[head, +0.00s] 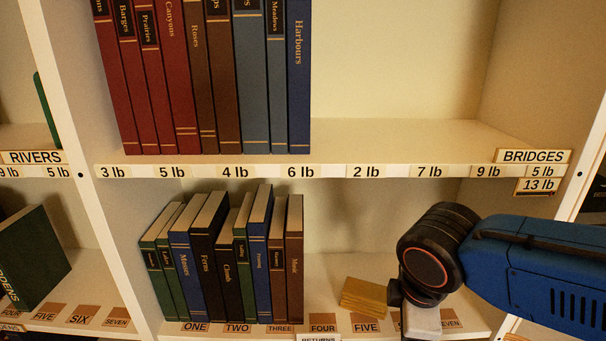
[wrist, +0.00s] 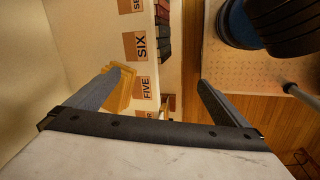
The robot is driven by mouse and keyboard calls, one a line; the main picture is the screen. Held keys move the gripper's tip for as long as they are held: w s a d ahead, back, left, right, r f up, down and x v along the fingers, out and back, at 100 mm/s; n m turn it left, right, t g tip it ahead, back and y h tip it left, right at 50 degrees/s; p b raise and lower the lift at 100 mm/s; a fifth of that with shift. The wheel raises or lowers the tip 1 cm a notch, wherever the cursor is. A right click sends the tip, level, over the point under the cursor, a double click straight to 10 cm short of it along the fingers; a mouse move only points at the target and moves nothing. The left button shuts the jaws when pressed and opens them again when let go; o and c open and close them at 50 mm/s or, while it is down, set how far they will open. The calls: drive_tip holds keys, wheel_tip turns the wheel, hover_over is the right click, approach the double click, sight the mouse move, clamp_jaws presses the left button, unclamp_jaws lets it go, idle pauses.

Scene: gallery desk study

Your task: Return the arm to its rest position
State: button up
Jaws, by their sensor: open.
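My blue arm (head: 540,268) reaches in from the right in the head view, with its black wrist joint in front of the lower shelf. My gripper (wrist: 160,80) is open in the wrist view, with nothing between its two grey fingers. In the head view its pale body is partly seen at the bottom edge and its fingertips cannot be made out. A gold-coloured block (head: 364,297) lies on the lower shelf just left of my wrist. It also shows in the wrist view (wrist: 124,92), partly behind the left finger; I cannot tell whether they touch.
A row of books (head: 228,255) stands at the left of the lower shelf; red, brown and blue books (head: 200,80) stand above. The upper shelf's edge (head: 330,171) carries weight labels. Uprights flank the bay. Several numbered labels line the lower edge. The upper shelf's right is empty.

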drive_tip(key=d+r+m+t, duration=0.1)
drive_tip(key=d+m, duration=0.9)
drive_tip(key=m, duration=0.5)
drive_tip(key=shift+s+d+m+t+y, duration=0.3)
drive_tip(key=shift+s+d+t, duration=0.05)
drive_tip(key=shift+s+t, duration=0.05)
